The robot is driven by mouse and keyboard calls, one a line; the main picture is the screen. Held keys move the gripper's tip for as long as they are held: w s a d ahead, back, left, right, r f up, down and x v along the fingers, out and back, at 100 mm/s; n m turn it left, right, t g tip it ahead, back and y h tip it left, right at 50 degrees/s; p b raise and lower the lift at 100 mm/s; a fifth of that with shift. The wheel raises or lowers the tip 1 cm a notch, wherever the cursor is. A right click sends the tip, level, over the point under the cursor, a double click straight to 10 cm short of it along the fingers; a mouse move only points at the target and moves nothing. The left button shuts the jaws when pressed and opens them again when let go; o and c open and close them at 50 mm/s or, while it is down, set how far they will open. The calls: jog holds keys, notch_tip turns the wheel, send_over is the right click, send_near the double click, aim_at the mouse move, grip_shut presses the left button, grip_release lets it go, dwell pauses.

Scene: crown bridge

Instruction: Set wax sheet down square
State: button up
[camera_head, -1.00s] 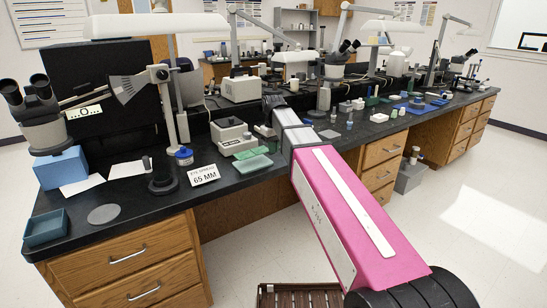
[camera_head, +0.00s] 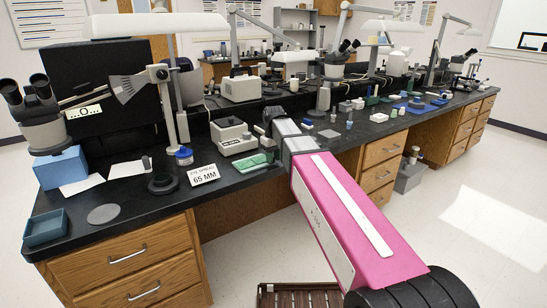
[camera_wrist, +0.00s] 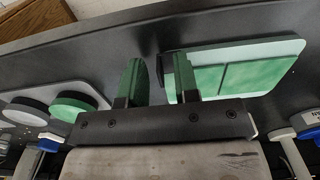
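A green wax sheet (camera_head: 252,162) lies flat on a pale slab near the bench's front edge in the head view. In the wrist view the green surface (camera_wrist: 245,75) lies on the pale slab (camera_wrist: 284,48), roughly in line with its edges, with a dividing line across it. I cannot tell whether it is one scored sheet or two pieces. My gripper (camera_wrist: 156,80) is open, with two green fingers and nothing between them. Its right finger overlaps the slab's left end in the picture; contact cannot be told. In the head view the fingers are mostly hidden.
A white "65 MM" card (camera_head: 203,175) and a black round base (camera_head: 162,184) stand left of the slab. A grey box (camera_head: 232,136) stands behind it. In the wrist view a grey plate with round pots (camera_wrist: 72,107) is at left. The bench front is clear.

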notch_tip(320, 180, up, 12)
jog(key=shift+r, duration=0.15)
dwell(0.7)
